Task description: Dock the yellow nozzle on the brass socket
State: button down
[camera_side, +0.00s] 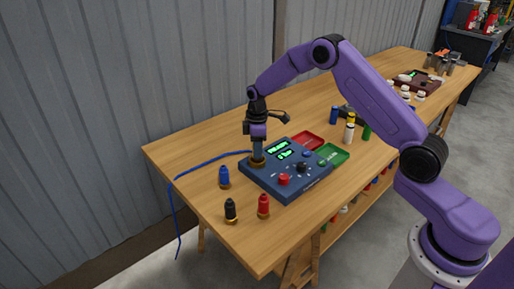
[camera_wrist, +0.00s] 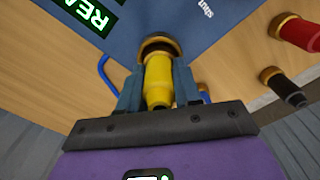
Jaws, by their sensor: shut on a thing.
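The yellow nozzle (camera_wrist: 158,78) is between the two blue-grey fingers of my gripper (camera_wrist: 157,92) in the wrist view, and they are shut on it. Its far end lines up with a brass ring, the brass socket (camera_wrist: 160,42), against the blue panel. In the side view my gripper (camera_side: 257,150) points straight down over the left corner of the blue control panel (camera_side: 300,185), with the brass (camera_side: 257,163) showing just under its fingertips. The fingers hide the nozzle there. I cannot tell whether the nozzle is fully seated or only touching.
Blue (camera_side: 224,177), black (camera_side: 230,210) and red (camera_side: 264,206) nozzles stand in front of the panel. Red (camera_side: 307,141) and green (camera_side: 333,153) trays lie behind it. A blue cable (camera_side: 205,165) runs off the table's left edge. Several bottles stand farther right.

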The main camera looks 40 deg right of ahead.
jog(key=shift+f, duration=0.6)
dwell(0.4)
jog(key=c, duration=1.1)
grip_release()
jog(key=shift+o, duration=0.2)
jog(key=shift+r, duration=5.45)
